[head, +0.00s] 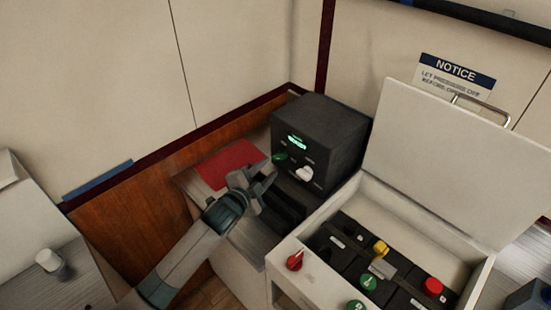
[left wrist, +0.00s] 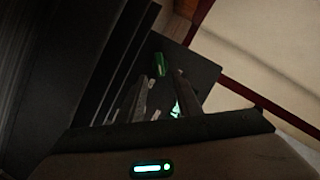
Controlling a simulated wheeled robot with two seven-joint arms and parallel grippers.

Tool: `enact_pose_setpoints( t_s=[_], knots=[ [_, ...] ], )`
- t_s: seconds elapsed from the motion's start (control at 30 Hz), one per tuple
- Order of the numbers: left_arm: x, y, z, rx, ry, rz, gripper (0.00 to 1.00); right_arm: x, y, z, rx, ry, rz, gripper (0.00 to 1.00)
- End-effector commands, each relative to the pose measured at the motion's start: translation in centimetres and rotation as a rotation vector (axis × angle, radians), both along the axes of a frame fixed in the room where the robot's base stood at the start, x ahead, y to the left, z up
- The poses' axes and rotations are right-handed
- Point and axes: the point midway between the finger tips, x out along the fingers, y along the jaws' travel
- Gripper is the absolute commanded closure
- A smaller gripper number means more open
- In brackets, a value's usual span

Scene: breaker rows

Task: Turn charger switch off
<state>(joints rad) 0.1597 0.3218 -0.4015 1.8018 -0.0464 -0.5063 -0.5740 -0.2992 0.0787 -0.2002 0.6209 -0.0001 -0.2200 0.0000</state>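The charger is a black box (head: 318,140) on the counter, with a lit green display (head: 297,141), a green switch (head: 279,157) and a white knob (head: 304,174) on its front. My left gripper (head: 264,178) is just in front of the charger, below and left of the green switch, and looks open and empty. In the left wrist view the green switch (left wrist: 158,64) shows beyond the gap between the two fingers (left wrist: 162,98), apart from them. The fingers hide part of the charger's front. My right gripper is not in view.
A white box with a raised lid (head: 455,150) stands at right, holding batteries with red, green and yellow parts. A red switch (head: 295,260) is on its front edge. A red mat (head: 230,163) lies left of the charger. A wall is close behind.

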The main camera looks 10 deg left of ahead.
Motion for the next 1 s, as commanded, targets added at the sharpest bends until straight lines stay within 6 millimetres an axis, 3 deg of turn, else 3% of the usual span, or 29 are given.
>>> enact_pose_setpoints(
  t_s=[0.2, 0.4, 0.9, 1.0],
  knots=[
    [3.2, -0.8, -0.5, -0.001, 0.001, 0.001, 0.69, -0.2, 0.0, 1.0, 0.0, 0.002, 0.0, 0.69],
    [5.1, -1.3, -1.0, 0.0, 0.0, 0.001, 0.69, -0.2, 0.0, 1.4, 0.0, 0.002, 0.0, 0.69],
    [5.9, -1.6, -1.4, 0.0, 0.0, 0.0, 0.69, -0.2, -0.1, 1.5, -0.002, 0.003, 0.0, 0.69],
    [5.9, -1.5, -1.4, 0.0, 0.0, 0.0, 0.93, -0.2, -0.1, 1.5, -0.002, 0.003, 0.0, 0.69]
  ],
)
